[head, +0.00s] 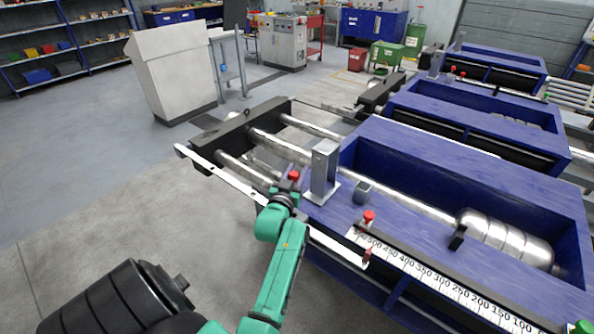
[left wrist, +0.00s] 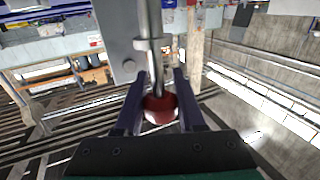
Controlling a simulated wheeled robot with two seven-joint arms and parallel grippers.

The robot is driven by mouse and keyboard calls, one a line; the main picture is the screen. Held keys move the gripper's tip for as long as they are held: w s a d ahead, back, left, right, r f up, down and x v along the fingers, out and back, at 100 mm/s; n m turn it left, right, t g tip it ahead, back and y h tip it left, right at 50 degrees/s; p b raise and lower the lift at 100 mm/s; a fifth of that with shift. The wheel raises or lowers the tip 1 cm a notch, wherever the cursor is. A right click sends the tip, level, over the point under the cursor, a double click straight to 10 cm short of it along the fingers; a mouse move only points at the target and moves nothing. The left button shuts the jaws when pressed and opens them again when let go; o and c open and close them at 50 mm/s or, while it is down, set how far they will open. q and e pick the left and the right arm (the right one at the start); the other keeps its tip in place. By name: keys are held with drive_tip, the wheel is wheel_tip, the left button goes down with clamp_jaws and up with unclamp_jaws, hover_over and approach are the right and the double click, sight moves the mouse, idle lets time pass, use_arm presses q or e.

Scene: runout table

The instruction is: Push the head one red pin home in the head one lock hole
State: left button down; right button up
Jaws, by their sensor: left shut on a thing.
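A red pin (head: 293,175) shows as a small red knob at the near left corner of the blue table, beside a grey upright post. My left gripper (head: 287,190) is at this knob, at the end of my green arm. In the left wrist view the red knob (left wrist: 160,108) is between the two dark fingers (left wrist: 160,103), which are shut on it. A bright metal rod (left wrist: 152,40) runs up from the knob past a pale collar. The lock hole cannot be made out, and I cannot tell how deep the pin sits. My right gripper is not in view.
The blue table (head: 470,180) holds a silver cylinder (head: 505,238) and a numbered scale (head: 440,282). Another red knob (head: 368,216) stands by the scale. The grey post (head: 323,168) is close to my gripper. A long pale bar (head: 225,174) runs behind my arm.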

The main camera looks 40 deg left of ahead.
use_arm(q)
wheel_tip(320, 180, down, 5)
drive_tip(key=b, duration=0.3)
drive_tip(key=shift+f, duration=0.1)
idle(1.5)
drive_tip(key=shift+p, duration=0.35)
drive_tip(key=shift+f+b, duration=2.15)
drive_tip(key=shift+f, duration=0.6)
drive_tip(key=shift+c, duration=2.1)
unclamp_jaws()
